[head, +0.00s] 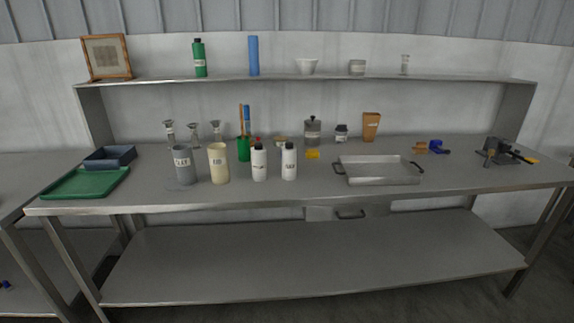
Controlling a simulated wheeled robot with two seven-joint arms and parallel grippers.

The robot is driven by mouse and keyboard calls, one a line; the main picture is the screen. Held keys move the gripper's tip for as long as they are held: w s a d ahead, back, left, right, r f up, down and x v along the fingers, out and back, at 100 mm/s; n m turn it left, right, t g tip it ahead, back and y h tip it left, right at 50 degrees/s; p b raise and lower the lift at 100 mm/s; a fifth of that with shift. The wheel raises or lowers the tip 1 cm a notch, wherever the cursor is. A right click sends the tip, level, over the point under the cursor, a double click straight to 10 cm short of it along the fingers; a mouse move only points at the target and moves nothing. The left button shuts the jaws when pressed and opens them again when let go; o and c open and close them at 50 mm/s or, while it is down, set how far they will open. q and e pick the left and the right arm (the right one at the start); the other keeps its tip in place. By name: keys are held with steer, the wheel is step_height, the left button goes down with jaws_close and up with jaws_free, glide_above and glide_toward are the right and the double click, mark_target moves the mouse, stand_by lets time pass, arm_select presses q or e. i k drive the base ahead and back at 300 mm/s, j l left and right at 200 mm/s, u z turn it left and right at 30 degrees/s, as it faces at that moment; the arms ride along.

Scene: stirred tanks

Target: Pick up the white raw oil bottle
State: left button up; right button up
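Each has a small dark label, too small to read, so I cannot tell which one is the raw oil bottle. There is a narrow gap between them. Neither of my grippers is in the head view.
A cream container (218,165) and a grey container (183,166) stand left of the bottles. A green pen cup (244,150) is behind them. A metal tray (376,181) lies to the right. A shelf (330,79) runs above. The table's front strip is mostly clear.

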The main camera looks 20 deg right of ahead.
mark_target(289, 152)
steer(key=i+l+z, duration=0.15)
steer(key=i+l, duration=0.35)
steer(key=i+l+z, duration=0.15)
steer(key=i+l, duration=0.25)
steer(key=i, duration=0.15)
